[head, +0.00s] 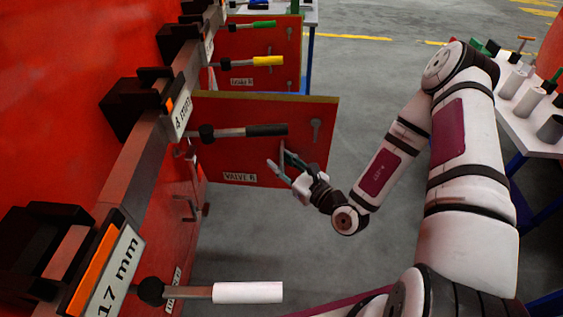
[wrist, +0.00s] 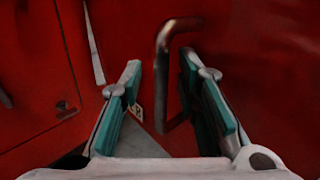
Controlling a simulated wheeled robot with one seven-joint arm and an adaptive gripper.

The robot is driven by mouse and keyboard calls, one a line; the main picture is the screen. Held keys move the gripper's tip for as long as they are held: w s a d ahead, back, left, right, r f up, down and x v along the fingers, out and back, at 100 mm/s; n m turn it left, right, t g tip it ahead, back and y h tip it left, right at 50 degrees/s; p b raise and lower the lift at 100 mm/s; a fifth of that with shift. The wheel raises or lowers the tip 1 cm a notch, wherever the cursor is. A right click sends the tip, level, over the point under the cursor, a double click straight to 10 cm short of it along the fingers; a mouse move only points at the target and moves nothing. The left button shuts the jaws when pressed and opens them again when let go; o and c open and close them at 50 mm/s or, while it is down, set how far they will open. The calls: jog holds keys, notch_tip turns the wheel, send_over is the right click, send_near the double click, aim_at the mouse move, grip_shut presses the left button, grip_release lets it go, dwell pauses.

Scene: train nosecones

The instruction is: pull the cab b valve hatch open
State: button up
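The red hatch labelled VALVE B (head: 215,160) stands out from the train's red side in the head view, facing the camera. A small grey keyhole-shaped fitting (head: 316,130) is on its right part. My gripper (head: 277,155) is in front of the hatch's lower middle, fingers apart. In the wrist view a bent, copper-brown handle (wrist: 162,65) on a red panel lies between the two teal finger pads of my gripper (wrist: 163,85). Gaps show around the handle; I cannot tell whether either finger touches it. The gripper hides part of the hatch in the head view.
A lever with a black grip (head: 267,130) crosses in front of the hatch. A lever with a white grip (head: 248,292) sticks out nearer. Another red panel labelled BRAKE B (head: 235,60) stands behind. A white table (head: 515,125) is at right. Grey floor lies between.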

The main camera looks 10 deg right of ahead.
jog(key=v, duration=0.7)
jog(key=shift+s, duration=0.25)
jog(key=shift+d, duration=0.1)
